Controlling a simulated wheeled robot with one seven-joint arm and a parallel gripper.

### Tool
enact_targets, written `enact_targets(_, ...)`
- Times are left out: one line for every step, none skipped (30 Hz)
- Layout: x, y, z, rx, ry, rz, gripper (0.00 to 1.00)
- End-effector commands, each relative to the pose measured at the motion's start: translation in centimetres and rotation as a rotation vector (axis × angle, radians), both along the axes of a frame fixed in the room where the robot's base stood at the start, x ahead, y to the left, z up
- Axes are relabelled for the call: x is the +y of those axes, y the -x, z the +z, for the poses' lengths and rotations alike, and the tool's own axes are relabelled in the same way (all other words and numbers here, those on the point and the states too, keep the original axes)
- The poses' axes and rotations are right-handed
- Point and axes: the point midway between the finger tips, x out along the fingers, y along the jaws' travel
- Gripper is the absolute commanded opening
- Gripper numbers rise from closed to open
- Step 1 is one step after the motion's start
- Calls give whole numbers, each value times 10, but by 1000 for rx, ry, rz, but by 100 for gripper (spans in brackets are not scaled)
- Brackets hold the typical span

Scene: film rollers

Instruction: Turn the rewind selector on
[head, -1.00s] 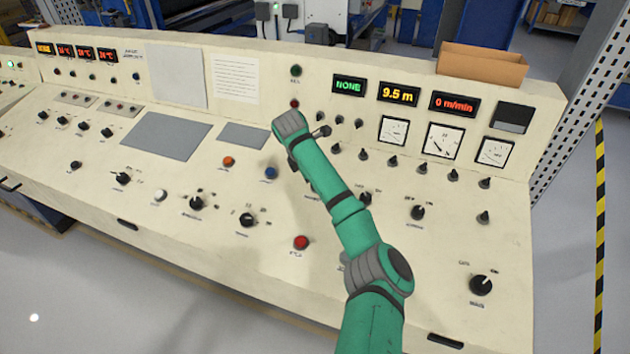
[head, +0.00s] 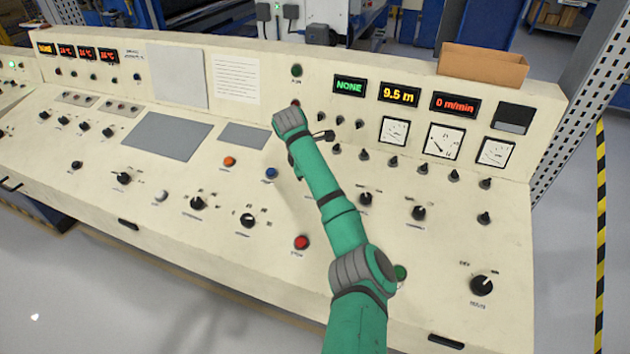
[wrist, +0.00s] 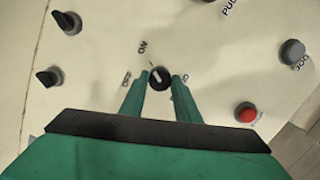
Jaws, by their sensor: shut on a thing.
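A black selector knob (wrist: 158,84) with a pale mark sits on the cream panel in the wrist view. The lettering "ON" is above it and what looks like "OFF" to its left; a partly covered label is on its right. The pale mark appears to lean up and slightly left, towards "ON". My gripper (wrist: 161,77) has one green finger on each side of the knob and is shut on it.
A red button (wrist: 247,113) and a grey button (wrist: 292,52) lie to the right of the knob in the wrist view. Two black knobs (wrist: 67,21) (wrist: 49,77) lie left. In the head view, displays (head: 399,94) and gauges (head: 443,141) stand behind the arm.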

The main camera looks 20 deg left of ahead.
Motion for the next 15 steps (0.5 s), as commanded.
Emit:
enact_targets(0,0,2,-2,-1,0,7)
enact_targets(0,0,2,-2,-1,0,7)
enact_targets(0,0,2,-2,-1,0,7)
enact_targets(0,0,2,-2,-1,0,7)
enact_targets(0,0,2,-3,-1,0,34)
enact_targets(0,0,2,-3,-1,0,43)
enact_targets(0,0,2,-3,-1,0,48)
enact_targets(0,0,2,-2,-1,0,48)
enact_targets(0,0,2,-2,-1,0,48)
enact_targets(0,0,1,-2,-1,0,48)
enact_targets(0,0,1,-2,-1,0,48)
enact_targets(0,0,1,-2,-1,0,48)
enact_targets(0,0,1,-2,-1,0,48)
enact_targets(0,0,1,-2,-1,0,48)
enact_targets(0,0,1,-2,-1,0,48)
